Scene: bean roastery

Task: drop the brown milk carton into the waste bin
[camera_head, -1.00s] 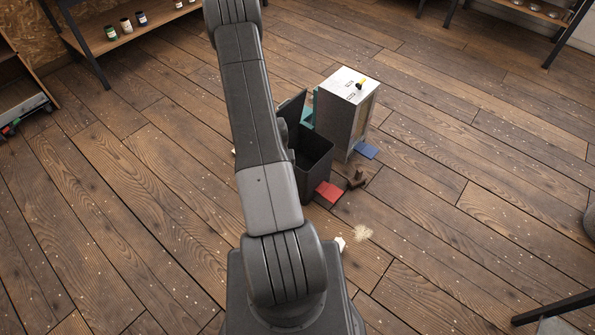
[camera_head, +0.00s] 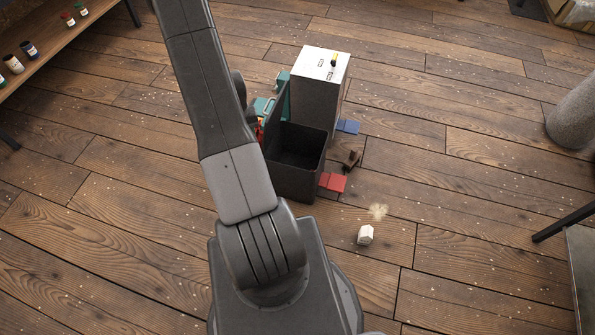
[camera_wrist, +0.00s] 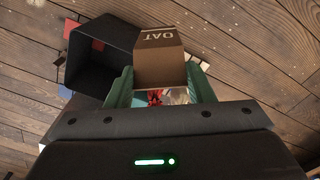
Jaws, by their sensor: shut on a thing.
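My gripper (camera_wrist: 159,74) has green fingers on either side of a brown carton marked OAT (camera_wrist: 160,60) and is shut on it. The carton's lettering is upside down in the wrist view. The dark, open-topped waste bin (camera_wrist: 104,57) is just left of the carton there, and the carton appears outside its opening. In the head view the bin (camera_head: 297,183) stands right of my arm, its inside dark. My arm hides most of the gripper and the carton there; bits of teal and red show beside the bin's left edge.
A tall box (camera_head: 321,78) with a white top stands behind the bin. A red flap (camera_head: 333,181), a blue flap (camera_head: 347,127) and a small brown object (camera_head: 351,160) lie to the right.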

